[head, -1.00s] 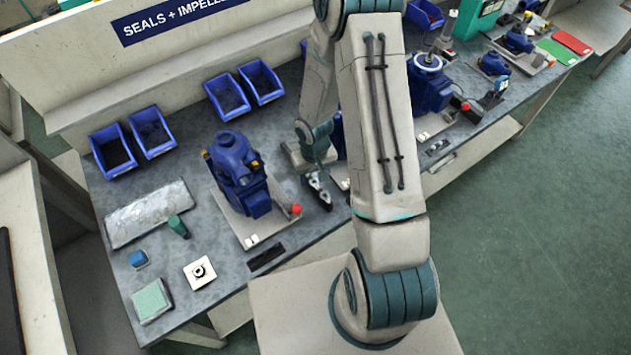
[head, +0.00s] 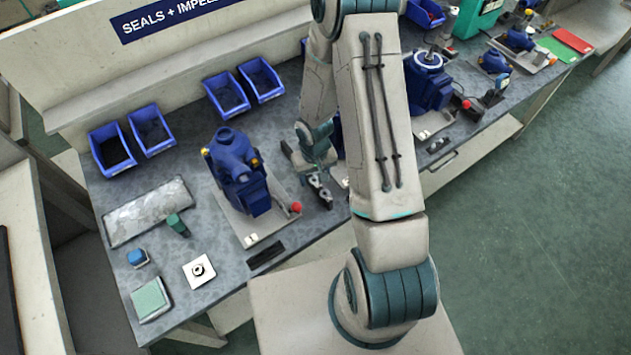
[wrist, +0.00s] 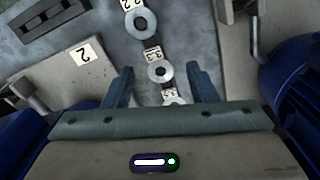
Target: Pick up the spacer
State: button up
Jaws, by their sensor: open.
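Several metal ring spacers lie in a row on a dark strip, each beside a small white number label. In the wrist view the far spacer (wrist: 141,23) is by a label like 2.2, and the middle spacer (wrist: 160,71) is by one like 3.3. The near spacer (wrist: 174,101) is partly hidden by my gripper's body. My gripper (wrist: 161,76) is open and empty above the row, its fingers on either side of the middle spacer. In the head view my gripper (head: 317,158) is over the bench behind the small spacer row (head: 319,187).
A blue pump (head: 237,170) on a pale plate with a red knob (head: 295,208) stands left of my gripper. Another blue pump (head: 428,82) is to the right. Blue bins (head: 226,95) line the back. A dark block (head: 266,256) lies near the front edge.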

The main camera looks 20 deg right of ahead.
jog(key=shift+c, duration=0.2)
jog(key=c, duration=1)
